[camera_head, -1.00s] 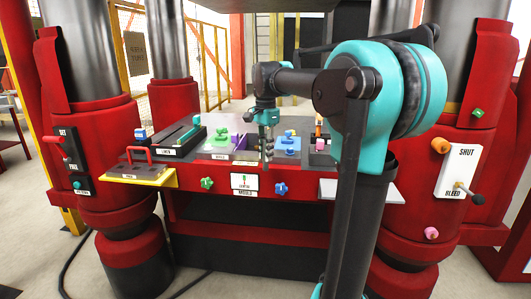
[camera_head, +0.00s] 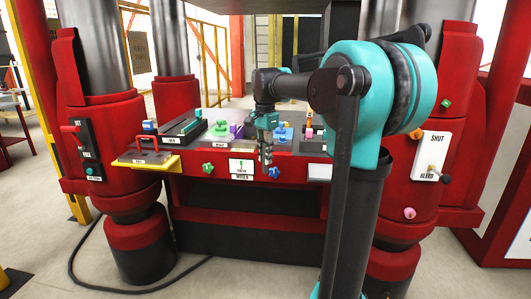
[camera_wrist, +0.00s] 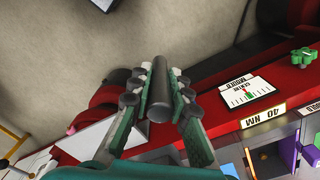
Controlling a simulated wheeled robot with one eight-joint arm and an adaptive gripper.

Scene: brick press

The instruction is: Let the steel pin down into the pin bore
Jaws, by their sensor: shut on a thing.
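My gripper (camera_head: 266,165) points down in the head view, in front of the red press bench's front face, between the centre mould plate and a blue knob. In the wrist view my gripper (camera_wrist: 160,80) is shut on a dark grey round bar, the steel pin (camera_wrist: 159,98), with a finger on each side of it. The pin shows between the fingers and lies clear of the bench. I cannot make out the pin bore in either view.
The bench top carries a green piece (camera_head: 218,128), a blue piece (camera_head: 284,132) and an orange piece (camera_head: 309,122). A green knob (camera_head: 208,168) and the blue knob (camera_head: 274,173) stick out of the front. A yellow shelf (camera_head: 148,161) juts out left; a SHUT/BLEED panel (camera_head: 432,157) is right.

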